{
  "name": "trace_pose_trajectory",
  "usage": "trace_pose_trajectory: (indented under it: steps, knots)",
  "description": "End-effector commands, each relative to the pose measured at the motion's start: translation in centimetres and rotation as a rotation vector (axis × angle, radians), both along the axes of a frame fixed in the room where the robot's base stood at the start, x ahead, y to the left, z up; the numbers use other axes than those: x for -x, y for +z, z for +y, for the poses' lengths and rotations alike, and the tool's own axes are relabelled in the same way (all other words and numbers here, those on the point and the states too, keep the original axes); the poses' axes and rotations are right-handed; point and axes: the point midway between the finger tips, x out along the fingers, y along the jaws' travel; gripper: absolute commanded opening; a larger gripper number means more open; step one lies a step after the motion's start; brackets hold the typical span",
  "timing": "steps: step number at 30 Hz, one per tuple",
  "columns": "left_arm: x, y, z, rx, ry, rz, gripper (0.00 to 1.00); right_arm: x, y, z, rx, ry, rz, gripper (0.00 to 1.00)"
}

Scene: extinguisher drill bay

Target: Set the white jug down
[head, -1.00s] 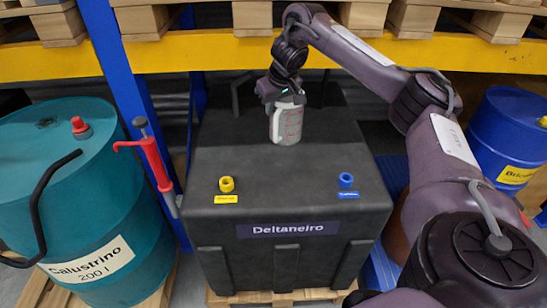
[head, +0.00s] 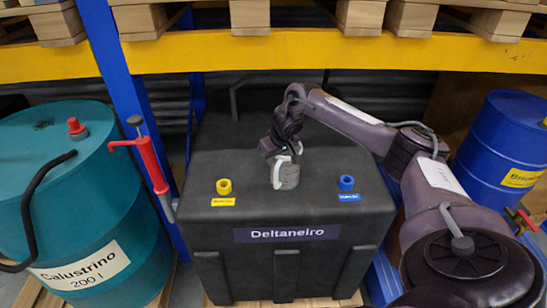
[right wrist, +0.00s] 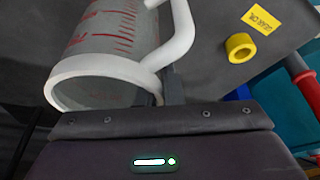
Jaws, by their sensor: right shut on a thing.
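The white jug (head: 287,176) is a pale cylinder with red markings, over the front part of the black tank's top (head: 240,165), between the yellow and blue caps. I cannot tell whether its base touches the tank. My right gripper (head: 275,158) is shut on the jug, at its handle side. In the right wrist view, the jug (right wrist: 105,45) shows its white rim, red scale and thick white handle (right wrist: 181,38), with part of the finger (right wrist: 172,86) against the handle. My left gripper is not in view.
A yellow cap (head: 224,187) and a blue cap (head: 346,183) sit on the tank near its front edge. A teal drum (head: 95,215) with a red hand pump (head: 152,165) stands left. A blue drum (head: 505,140) stands right. A yellow rack beam (head: 320,55) crosses behind.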

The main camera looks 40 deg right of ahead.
Motion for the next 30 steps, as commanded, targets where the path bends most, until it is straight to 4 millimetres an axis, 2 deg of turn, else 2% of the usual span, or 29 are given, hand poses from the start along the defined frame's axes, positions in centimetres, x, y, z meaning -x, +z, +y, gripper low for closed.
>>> trace_pose_trajectory:
  steps: [3, 12, 13, 17, 26, 30]
  knots:
    - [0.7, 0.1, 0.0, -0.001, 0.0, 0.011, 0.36, 0.0, -0.5, -0.1, 0.0, 0.0, -0.001, 0.0]
    - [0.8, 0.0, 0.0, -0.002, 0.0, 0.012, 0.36, 0.0, -0.8, 0.0, 0.0, 0.0, -0.001, 0.0]
    - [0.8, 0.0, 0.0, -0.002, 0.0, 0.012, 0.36, 0.0, -0.8, 0.0, 0.0, 0.0, -0.001, 0.09]
    - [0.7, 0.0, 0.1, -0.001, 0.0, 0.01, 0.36, 0.0, -0.8, 0.0, 0.0, 0.0, -0.001, 0.26]
    - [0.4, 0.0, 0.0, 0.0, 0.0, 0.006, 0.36, 0.0, -0.6, 0.0, 0.0, 0.0, -0.002, 0.28]
    - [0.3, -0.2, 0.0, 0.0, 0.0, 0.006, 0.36, 0.3, 0.5, 0.0, -0.001, 0.002, -0.004, 0.28]
